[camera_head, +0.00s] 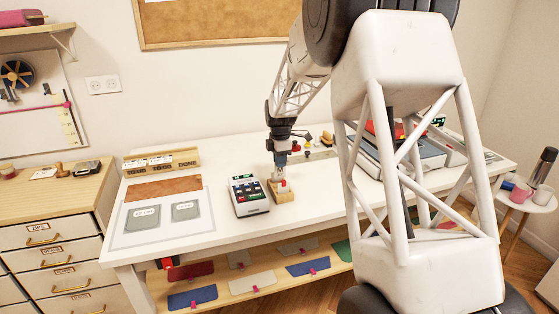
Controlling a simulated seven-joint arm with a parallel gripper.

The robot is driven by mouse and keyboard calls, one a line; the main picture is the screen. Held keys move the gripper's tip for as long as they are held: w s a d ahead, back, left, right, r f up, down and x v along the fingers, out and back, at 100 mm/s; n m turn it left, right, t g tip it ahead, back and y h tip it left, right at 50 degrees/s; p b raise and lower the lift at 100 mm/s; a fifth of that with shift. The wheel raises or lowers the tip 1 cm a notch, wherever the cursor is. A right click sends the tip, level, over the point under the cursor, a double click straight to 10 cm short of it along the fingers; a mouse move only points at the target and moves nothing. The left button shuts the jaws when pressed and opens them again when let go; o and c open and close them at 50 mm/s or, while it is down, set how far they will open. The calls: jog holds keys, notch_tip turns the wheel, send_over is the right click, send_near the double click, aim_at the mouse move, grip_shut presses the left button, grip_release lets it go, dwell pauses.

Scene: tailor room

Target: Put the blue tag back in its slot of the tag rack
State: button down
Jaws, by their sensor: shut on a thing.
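My gripper (279,174) points down over the middle of the white table, right above a small wooden block (284,193). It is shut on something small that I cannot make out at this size. A small red and white piece (283,184) shows at its fingertips, by the top of the block. I cannot tell whether it is held or part of the block. A wooden rack (160,162) with white cards and lettering stands at the table's back left; I cannot tell whether it is the tag rack. No blue tag shows clearly.
A dark keypad device (248,196) stands just left of the block. A mat (150,227) with two grey cards lies farther left. A wooden strip with coloured knobs (318,154) lies behind. My arm hides much of the right side. The lower shelf (235,292) holds coloured cards.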

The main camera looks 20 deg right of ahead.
aim_at(280, 174)
jog(key=shift+f, duration=1.5)
jog(key=shift+f, duration=1.6)
dwell(0.7)
jog(key=c, duration=1)
grip_release()
jog(key=shift+c, duration=0.2)
jog(key=shift+r, duration=0.1)
jog(key=shift+r, duration=3.8)
